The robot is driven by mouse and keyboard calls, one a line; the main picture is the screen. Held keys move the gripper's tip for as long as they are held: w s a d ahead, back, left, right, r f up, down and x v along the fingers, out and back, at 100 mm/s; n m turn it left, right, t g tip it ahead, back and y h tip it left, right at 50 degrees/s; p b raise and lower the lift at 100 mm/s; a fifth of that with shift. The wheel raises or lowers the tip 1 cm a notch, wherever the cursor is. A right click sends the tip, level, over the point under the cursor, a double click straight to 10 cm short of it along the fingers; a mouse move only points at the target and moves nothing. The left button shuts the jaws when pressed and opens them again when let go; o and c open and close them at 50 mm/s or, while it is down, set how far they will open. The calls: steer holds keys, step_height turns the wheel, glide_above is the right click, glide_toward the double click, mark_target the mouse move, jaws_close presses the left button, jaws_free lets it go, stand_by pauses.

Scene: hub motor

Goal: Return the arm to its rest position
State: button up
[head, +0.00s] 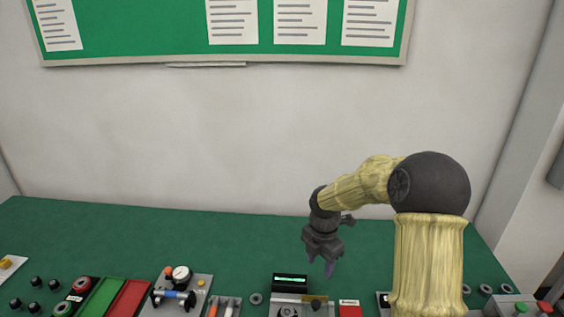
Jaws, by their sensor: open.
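My arm, with yellowish links and a dark ball joint, rises at the right of the head view and bends over to the left. My gripper (320,264) hangs from its end, pointing down above the green table. It is open, and I see nothing between its fingers. It is just above and to the right of a grey device with a lit display (290,280). A hub motor cannot be made out for certain among the parts.
The green table (230,235) is bare toward the wall. Its front edge holds a gauge unit (181,275), green (102,297) and red (130,298) trays, a red box (349,308), and several black knobs and rings. A green notice board (140,30) hangs behind.

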steer(key=s+r+m+t, duration=0.1)
steer(key=s+r+m, duration=0.1)
steer(key=s+m, duration=0.7)
steer(key=s+r+m+t, duration=0.1)
steer(key=s+r+m, duration=0.1)
steer(key=s+m, duration=0.8)
steer(key=m, duration=0.6)
steer(key=shift+s+d+r+t, duration=0.15)
steer(key=shift+d+t, duration=0.1)
steer(key=shift+t, duration=0.05)
steer(key=shift+c, duration=0.4)
stand_by(1.3)
steer(key=shift+c, duration=1.1)
